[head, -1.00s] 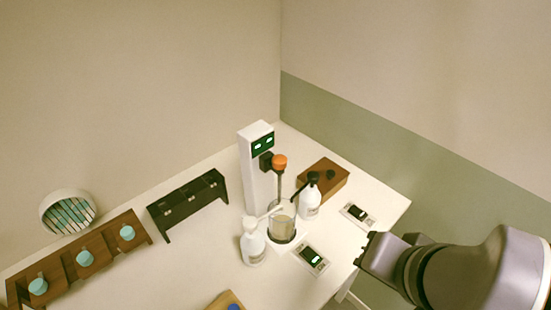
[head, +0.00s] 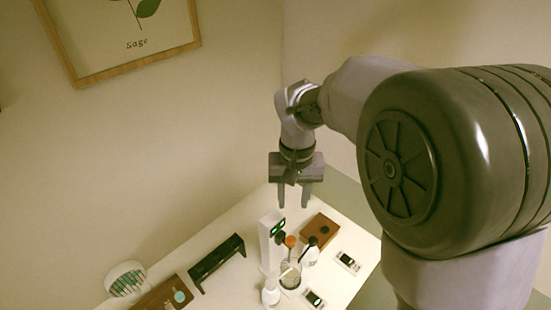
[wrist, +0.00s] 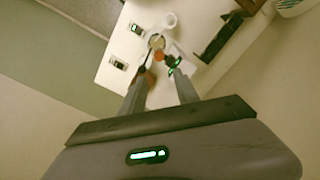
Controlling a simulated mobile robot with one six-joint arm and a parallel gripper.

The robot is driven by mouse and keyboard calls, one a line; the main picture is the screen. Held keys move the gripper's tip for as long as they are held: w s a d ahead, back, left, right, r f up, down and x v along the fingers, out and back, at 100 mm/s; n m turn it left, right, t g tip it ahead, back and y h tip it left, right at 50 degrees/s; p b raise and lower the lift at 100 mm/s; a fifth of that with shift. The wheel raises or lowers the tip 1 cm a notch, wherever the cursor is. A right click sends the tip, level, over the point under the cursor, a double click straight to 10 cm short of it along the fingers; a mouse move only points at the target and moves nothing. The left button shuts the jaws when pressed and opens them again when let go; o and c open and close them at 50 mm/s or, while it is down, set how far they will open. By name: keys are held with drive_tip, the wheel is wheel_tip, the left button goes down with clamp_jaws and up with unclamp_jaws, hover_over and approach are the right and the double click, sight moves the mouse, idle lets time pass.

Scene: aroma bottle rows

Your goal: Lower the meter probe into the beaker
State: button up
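The meter is a white column (head: 266,247) with a green display, standing on the table. Its probe has an orange knob (head: 290,241), which also shows in the wrist view (wrist: 159,56), on a dark arm beside the column. The clear glass beaker (head: 291,277) stands below the knob; it shows in the wrist view (wrist: 156,41) just beyond the knob. The probe's lower end is too small to make out. My gripper (head: 293,203) is open, empty and pointing down, well above the meter. In the wrist view its fingers (wrist: 161,82) are apart, with the knob beyond the tips.
A wooden block (head: 319,230) is behind. Small display devices lie at the right (head: 347,261) and front (head: 314,299). A dark rack (head: 216,262) stands left, with bare table between.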

sight(291, 240)
wheel_tip(291, 240, down, 18)
drive_tip(key=shift+d+r+b, duration=0.15)
drive_tip(key=shift+b, duration=0.55)
drive_tip(key=shift+c, duration=0.5)
clamp_jaws()
idle(0.4)
